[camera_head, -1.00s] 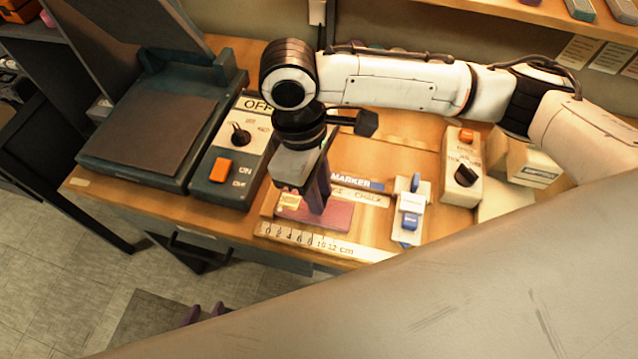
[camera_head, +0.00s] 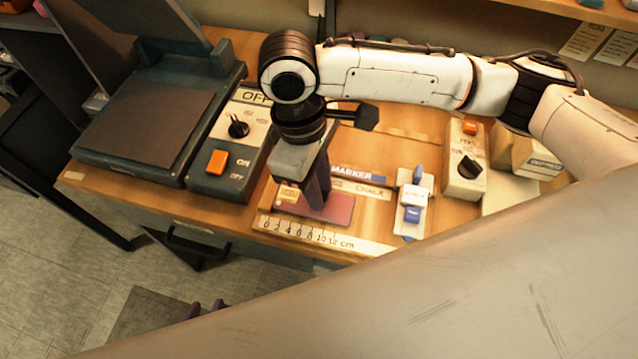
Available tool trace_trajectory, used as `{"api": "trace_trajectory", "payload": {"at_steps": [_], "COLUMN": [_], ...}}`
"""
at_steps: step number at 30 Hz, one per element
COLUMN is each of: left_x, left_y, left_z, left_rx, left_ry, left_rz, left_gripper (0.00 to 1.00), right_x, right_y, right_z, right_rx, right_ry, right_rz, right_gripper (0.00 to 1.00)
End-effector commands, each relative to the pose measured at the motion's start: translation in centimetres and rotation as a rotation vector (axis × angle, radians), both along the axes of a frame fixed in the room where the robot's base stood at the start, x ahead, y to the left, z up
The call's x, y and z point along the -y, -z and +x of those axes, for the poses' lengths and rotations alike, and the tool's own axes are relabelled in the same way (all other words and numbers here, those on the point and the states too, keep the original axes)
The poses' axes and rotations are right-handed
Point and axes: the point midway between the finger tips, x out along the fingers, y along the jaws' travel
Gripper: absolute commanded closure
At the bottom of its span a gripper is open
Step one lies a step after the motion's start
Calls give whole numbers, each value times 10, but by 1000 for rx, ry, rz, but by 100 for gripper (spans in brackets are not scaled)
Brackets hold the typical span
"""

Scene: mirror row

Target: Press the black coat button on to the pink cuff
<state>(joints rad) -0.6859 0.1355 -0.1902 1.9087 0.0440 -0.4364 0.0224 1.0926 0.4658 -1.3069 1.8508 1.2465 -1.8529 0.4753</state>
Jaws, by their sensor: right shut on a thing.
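The pink cuff (camera_head: 340,212) lies flat on the wooden bench, behind a ruler strip. My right gripper (camera_head: 318,203) comes down over it from above, its dark purple fingers together and their tips at or just above the cuff. The black coat button is not visible; the fingers hide whatever they hold. I cannot tell whether the held thing touches the cuff. My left gripper (camera_head: 205,309) shows only as two purple fingertips, apart, low in front of the bench above the floor.
The ruler (camera_head: 320,235) runs along the bench's front edge. A dark switch box (camera_head: 228,150) and a flat press (camera_head: 140,125) stand left. A white and blue clip-like device (camera_head: 413,200) and a knob box (camera_head: 465,165) stand right. My own pale arm fills the lower right.

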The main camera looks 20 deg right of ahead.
Motion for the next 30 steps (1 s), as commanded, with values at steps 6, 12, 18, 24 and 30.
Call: {"api": "trace_trajectory", "payload": {"at_steps": [6,12,18,24,30], "left_x": [0,0,0,0,0], "left_y": [1,1,1,1,1], "left_z": [-1,-1,-1,-1,-1], "left_rx": [-1,-1,-1,0,0], "left_ry": [1,1,1,1,1], "left_rz": [-1,-1,-1,-1,-1], "left_gripper": [69,69,69,69,69], "right_x": [0,0,0,0,0], "right_y": [3,5,8,10,11], "right_z": [0,0,0,0,0], "right_rx": [-1,-1,0,0,0], "right_ry": [0,0,0,0,0], "right_rz": [1,1,0,0,0], "right_gripper": [97,97,97,97,97]}}
